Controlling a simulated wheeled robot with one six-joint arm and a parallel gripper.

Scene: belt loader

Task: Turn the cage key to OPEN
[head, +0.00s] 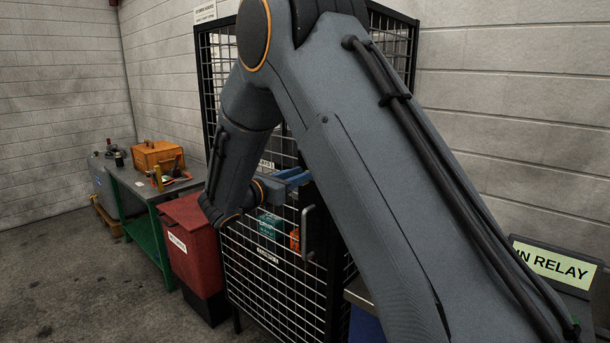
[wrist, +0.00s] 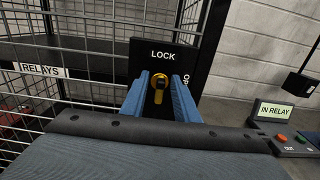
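The yellow cage key (wrist: 158,84) sits on a black lock plate (wrist: 147,66) on the cage, in the middle of the wrist view. It looks upright, in line with the word LOCK above it. Lettering starting "OP" runs sideways at the plate's right, partly hidden by my right finger. My gripper (wrist: 161,80) is open, with one blue finger on each side of the key and visible gaps between. How near the fingertips are to the plate is hard to tell. In the head view my gripper (head: 290,178) is at the cage front; the key is not visible there.
The wire-mesh cage (head: 262,262) has a grey door handle (head: 306,232). A red bin (head: 190,240) and a green-legged bench (head: 140,186) with an orange box (head: 157,154) stand left. An IN RELAY sign (wrist: 273,110) and small control box (wrist: 290,140) are at right.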

